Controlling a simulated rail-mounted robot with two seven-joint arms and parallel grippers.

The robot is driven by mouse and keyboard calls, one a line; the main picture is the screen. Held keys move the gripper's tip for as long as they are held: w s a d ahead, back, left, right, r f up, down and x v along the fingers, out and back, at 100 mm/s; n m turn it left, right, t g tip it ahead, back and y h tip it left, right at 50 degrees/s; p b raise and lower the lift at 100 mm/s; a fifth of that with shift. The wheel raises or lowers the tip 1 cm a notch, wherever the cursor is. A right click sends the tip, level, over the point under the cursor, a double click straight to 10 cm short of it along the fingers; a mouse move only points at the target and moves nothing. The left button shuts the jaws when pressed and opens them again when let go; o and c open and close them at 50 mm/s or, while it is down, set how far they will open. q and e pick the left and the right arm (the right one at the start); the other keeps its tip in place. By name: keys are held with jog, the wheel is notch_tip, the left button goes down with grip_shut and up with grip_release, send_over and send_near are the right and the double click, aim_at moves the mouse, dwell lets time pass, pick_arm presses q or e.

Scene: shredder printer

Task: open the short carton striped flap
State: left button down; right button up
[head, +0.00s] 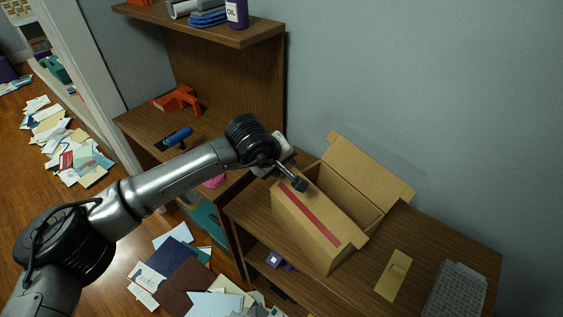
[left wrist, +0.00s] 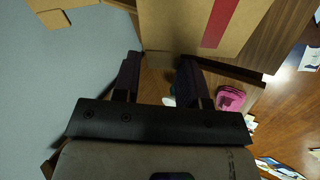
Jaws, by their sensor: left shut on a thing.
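The brown cardboard carton (head: 312,238) stands on the wooden cabinet top, with its upper side partly open. A red stripe (head: 306,211) runs along its long panel facing me; whether that panel is a folded-over flap or the side wall is hard to tell. A plain flap (head: 373,168) stands raised on the wall side. My left gripper (head: 299,184) is at the carton's left end. In the left wrist view my left gripper (left wrist: 160,67) has a small cardboard flap (left wrist: 158,59) between its fingertips, below the striped panel (left wrist: 185,25). My right gripper is out of view.
A wall rises close behind. Shelves with an orange tool (head: 177,98) stand left; papers (head: 190,270) litter the floor.

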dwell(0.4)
pick_arm(q)
jog(key=c, duration=0.6)
grip_release()
jog(key=shift+o, duration=0.2)
jog(key=p+v, duration=0.3)
jog(key=v, duration=1)
jog(key=shift+s+a+r, duration=0.2)
jog(key=shift+s+r, duration=0.05)
jog(key=shift+r, duration=0.05)
jog(key=shift+c, duration=0.4)
